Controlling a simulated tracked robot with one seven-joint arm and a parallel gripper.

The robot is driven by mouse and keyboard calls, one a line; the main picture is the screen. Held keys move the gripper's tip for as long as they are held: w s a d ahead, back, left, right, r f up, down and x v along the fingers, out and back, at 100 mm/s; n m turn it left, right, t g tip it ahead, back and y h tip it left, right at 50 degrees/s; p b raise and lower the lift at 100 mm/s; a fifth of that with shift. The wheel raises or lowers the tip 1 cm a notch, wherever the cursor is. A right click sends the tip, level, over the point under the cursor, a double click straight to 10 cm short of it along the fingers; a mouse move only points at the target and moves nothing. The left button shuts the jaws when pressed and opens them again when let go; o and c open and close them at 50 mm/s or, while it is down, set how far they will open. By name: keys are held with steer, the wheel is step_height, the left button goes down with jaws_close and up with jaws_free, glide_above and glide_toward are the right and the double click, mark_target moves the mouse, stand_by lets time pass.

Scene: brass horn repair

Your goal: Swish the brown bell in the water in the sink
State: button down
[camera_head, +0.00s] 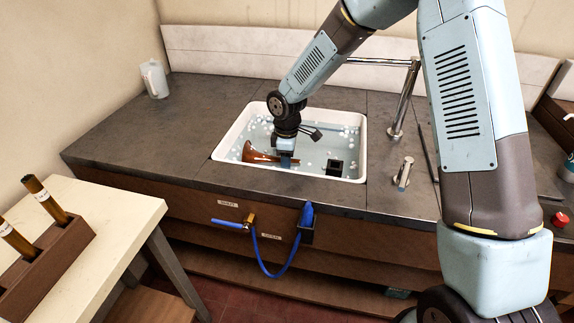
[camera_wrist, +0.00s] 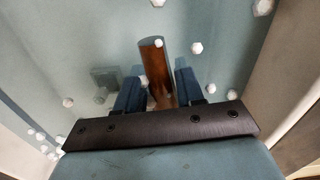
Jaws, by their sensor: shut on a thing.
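The brown bell (camera_head: 256,153) lies on its side in the white sink (camera_head: 221,150), at the left of my gripper in the head view. Its flared end points left. My gripper (camera_head: 287,160) reaches down into the sink and is shut on the bell's narrow end. In the wrist view the bell's brown tube (camera_wrist: 155,62) shows between the two blue fingers of my gripper (camera_wrist: 160,90). Pale water (camera_head: 318,140) with several white bubbles fills the sink. How deep the bell sits in the water is hard to tell.
A small black block-like thing (camera_head: 334,167) is in the sink, right of my gripper. A tall faucet (camera_head: 404,95) and a short tap (camera_head: 403,172) stand right of the sink. A white jug (camera_head: 154,79) stands at the back left. The counter's left part is clear.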

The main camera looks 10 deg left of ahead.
step_height(320, 180, up, 24)
steer(key=shift+f, duration=0.15)
stand_by(1.5)
stand_by(1.5)
